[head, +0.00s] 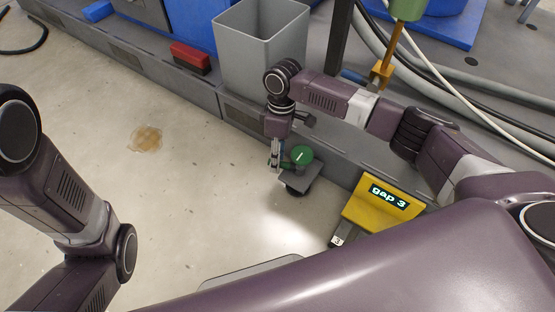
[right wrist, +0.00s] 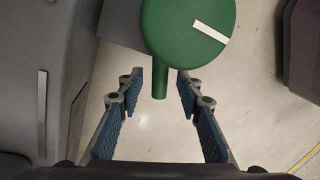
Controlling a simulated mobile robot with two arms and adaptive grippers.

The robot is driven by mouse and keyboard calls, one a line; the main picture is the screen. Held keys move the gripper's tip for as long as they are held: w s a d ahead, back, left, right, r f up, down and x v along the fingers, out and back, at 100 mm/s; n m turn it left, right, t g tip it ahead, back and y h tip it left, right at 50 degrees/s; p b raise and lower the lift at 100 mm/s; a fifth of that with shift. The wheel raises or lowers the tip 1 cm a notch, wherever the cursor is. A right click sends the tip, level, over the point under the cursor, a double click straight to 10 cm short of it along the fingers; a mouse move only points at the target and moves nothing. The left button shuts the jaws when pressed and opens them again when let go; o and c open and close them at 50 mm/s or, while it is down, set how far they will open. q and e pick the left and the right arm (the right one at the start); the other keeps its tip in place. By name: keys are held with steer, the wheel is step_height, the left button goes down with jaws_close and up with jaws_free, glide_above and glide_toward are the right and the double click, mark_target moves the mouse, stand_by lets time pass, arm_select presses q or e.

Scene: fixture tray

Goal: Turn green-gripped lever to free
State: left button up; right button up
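The lever's green round head with a white mark (head: 302,155) sits on a small dark grey fixture (head: 299,181) near the grey curb. The right wrist view shows the green head (right wrist: 185,28) large at the top, with a short green grip (right wrist: 160,82) pointing down from it. My right gripper (head: 276,167) is beside the green head, on its left. In the right wrist view its blue-padded fingers (right wrist: 160,88) stand apart on either side of the grip, with visible gaps. Whether the grip lies at fingertip depth I cannot tell. My left arm shows at left, but its gripper does not.
A yellow stand reading "gap 3" (head: 365,215) is right of the fixture. Hoses run at upper right.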

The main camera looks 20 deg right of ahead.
steer(key=shift+c, duration=0.5)
jaws_close()
